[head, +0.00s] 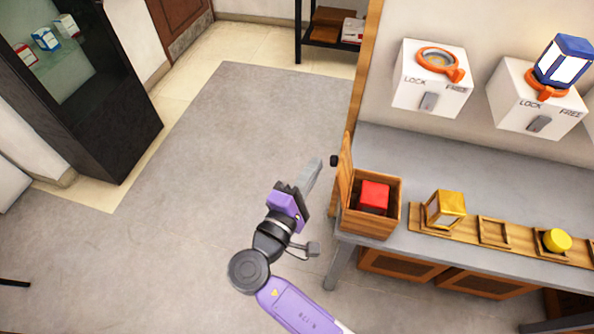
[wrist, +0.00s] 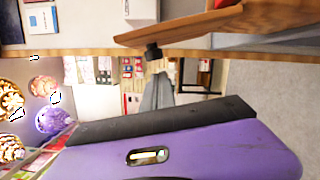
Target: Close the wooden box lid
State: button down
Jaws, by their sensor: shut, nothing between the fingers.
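The wooden box (head: 371,222) stands at the left end of the grey workbench, with a red block (head: 374,197) inside. Its lid (head: 346,172) is open, standing roughly upright at the box's left side. A black knob (head: 334,161) sticks out from the lid's outer face. My gripper (head: 314,166) is shut and empty, just left of the lid and close to the knob; the head view shows a small gap. In the wrist view the lid (wrist: 205,27) crosses the top, the knob (wrist: 153,51) lies beyond the fingers (wrist: 160,88), and contact cannot be told.
A wooden rack (head: 480,240) to the right of the box holds a yellow-framed block (head: 445,209) and a yellow cylinder (head: 557,240). Two white lock boxes (head: 431,85) are on the wall above the bench. The floor left of the bench is clear; a dark cabinet (head: 95,110) stands far left.

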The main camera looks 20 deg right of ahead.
jog(key=shift+s+d+r, duration=0.15)
jog(key=shift+s+d, duration=0.25)
jog(key=shift+d, duration=0.15)
